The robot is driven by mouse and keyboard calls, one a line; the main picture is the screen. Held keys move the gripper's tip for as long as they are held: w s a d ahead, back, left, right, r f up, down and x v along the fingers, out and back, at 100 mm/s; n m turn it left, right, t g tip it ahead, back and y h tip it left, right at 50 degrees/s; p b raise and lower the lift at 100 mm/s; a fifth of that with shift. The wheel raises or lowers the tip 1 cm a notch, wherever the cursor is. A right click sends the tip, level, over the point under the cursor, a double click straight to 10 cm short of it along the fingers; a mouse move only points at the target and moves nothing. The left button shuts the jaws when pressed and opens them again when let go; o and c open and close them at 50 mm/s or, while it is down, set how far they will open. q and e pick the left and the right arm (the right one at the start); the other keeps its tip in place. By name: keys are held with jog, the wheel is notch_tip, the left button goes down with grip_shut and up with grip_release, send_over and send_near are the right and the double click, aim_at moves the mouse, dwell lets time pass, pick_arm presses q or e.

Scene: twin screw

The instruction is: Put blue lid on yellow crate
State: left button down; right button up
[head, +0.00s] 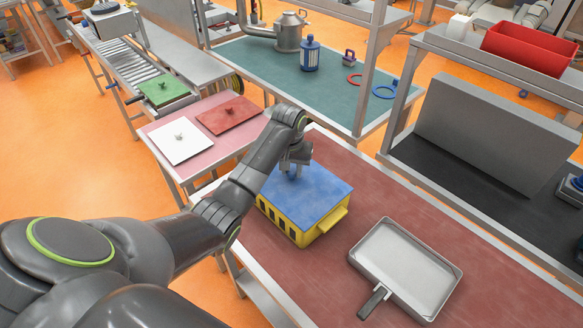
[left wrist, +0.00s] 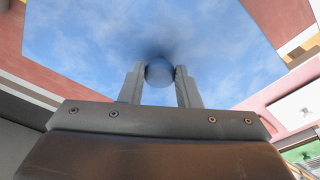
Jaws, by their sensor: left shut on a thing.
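The blue lid (head: 312,194) lies flat over the top of the yellow crate (head: 313,234) on the red table in the head view. From this angle its edges look about lined up with the crate's rim; whether it touches all round I cannot tell. My left gripper (head: 292,172) points down at the lid's top, shut on its knob. In the left wrist view the two fingers hold the round blue knob (left wrist: 159,72), and the blue lid (left wrist: 225,50) fills the upper middle. My right gripper is not in view.
A metal tray with a handle (head: 407,268) lies to the right of the crate. White (head: 180,141), red (head: 228,115) and green (head: 163,91) lids lie at the back left. A shelf frame (head: 377,75) rises behind. The red table (head: 375,190) is clear between crate and tray.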

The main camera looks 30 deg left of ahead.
aim_at(291, 172)
pick_arm(q)
jog(key=c, duration=0.5)
grip_release()
jog(key=shift+r, duration=0.1)
jog(key=shift+r, duration=3.45)
grip_shut()
jog(key=shift+f, duration=0.2)
